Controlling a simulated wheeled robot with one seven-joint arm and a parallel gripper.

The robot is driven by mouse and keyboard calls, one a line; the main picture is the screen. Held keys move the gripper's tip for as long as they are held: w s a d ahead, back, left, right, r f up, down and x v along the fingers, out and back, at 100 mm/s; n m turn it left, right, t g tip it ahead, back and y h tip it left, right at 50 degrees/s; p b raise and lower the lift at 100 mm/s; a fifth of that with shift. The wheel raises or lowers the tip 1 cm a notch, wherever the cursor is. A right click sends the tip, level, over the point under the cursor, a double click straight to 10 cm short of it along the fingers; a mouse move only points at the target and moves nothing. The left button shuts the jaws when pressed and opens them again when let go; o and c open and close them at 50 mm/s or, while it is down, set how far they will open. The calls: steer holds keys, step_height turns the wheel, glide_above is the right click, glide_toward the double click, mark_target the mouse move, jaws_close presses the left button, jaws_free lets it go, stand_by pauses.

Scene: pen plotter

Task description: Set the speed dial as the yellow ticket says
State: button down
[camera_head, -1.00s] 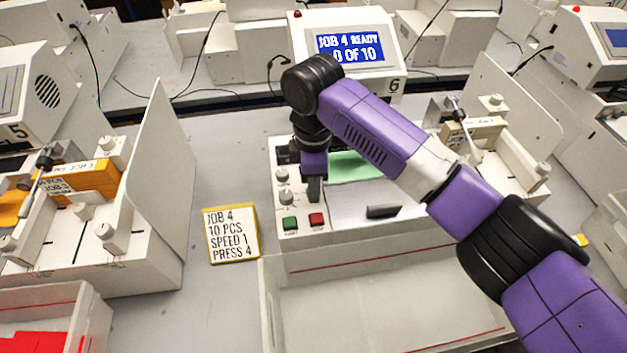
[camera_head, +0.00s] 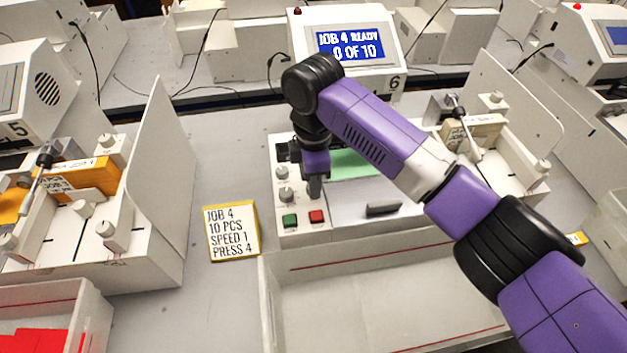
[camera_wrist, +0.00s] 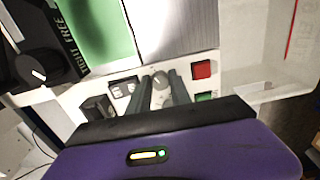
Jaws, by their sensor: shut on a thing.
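The yellow ticket (camera_head: 232,232) stands left of the plotter and reads JOB 4, 10 PCS, SPEED 1, PRESS 4. My gripper (camera_head: 315,190) points down at the control panel (camera_head: 300,237). In the wrist view, my gripper's fingers (camera_wrist: 161,86) are shut on a small grey dial (camera_wrist: 160,78) with a pale mark on top. Its label and setting are not readable. My gripper hides this dial in the head view. Two other grey knobs (camera_head: 284,184) sit left of the gripper. The green button (camera_head: 290,220) and red button (camera_head: 317,216) are in front of it.
The screen (camera_head: 350,46) at station 6 reads JOB 4 READY, 0 OF 10. An open pale tray (camera_head: 380,300) lies in front of the plotter. A large black knob (camera_wrist: 35,68) shows in the wrist view. Tall white side panels (camera_head: 160,180) flank the neighbouring station.

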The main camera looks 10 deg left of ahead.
steer(key=n, duration=0.4)
steer(key=shift+w+a+r+n, duration=0.1)
steer(key=shift+n, duration=1.7)
steer(key=c, duration=1.5)
jaws_free()
steer(key=shift+o, duration=0.2)
steer(key=shift+b, duration=0.3)
steer(key=shift+r+b, duration=0.8)
steer(key=shift+r, duration=3.1)
